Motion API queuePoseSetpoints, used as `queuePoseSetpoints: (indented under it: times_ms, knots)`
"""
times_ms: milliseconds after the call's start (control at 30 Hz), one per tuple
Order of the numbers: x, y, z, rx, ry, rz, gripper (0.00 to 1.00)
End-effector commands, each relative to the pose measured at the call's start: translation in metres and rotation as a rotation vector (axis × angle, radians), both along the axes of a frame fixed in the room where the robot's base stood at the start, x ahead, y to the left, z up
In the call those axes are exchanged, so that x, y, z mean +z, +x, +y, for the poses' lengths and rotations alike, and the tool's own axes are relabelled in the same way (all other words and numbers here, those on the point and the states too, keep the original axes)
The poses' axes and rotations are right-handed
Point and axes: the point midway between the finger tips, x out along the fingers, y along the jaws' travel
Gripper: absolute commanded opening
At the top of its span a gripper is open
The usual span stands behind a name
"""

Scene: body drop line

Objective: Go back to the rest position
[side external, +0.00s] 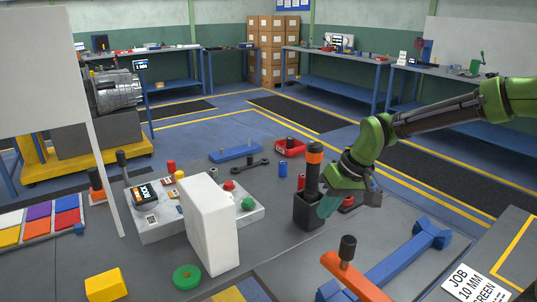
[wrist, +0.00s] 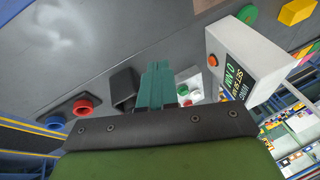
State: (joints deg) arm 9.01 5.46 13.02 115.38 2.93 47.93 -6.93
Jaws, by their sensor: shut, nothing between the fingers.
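My green gripper (side external: 328,206) is low over the table, right beside a black holder (side external: 306,212), in which a dark tool with an orange band (side external: 314,158) stands upright. In the wrist view its teal fingers (wrist: 158,70) lie together with nothing between them. The black holder (wrist: 123,88) shows just left of the fingers there. I cannot tell whether the fingers touch the holder.
A white upright box (side external: 210,225) and a grey button panel (side external: 150,228) stand to the left. A blue rail with an orange lever (side external: 352,278) lies at the front right. A red tray (side external: 290,148) is behind the holder. A white board (side external: 45,75) stands far left.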

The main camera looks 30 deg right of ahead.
Motion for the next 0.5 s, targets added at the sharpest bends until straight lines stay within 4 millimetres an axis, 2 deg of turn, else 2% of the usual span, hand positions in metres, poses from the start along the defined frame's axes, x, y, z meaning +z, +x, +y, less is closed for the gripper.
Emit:
queuePoseSetpoints:
  times_ms: [33,100,300,400,500]
  knots:
    - [0.012,-0.02,-0.005,-0.025,-0.016,-0.017,0.0]
    - [0.022,-0.046,-0.013,-0.065,-0.026,-0.03,0.0]
    - [0.043,-0.115,-0.027,-0.157,-0.019,-0.104,0.0]
    - [0.05,-0.14,-0.031,-0.179,-0.004,-0.152,0.0]
    - [0.056,-0.155,-0.033,-0.182,0.01,-0.202,0.0]
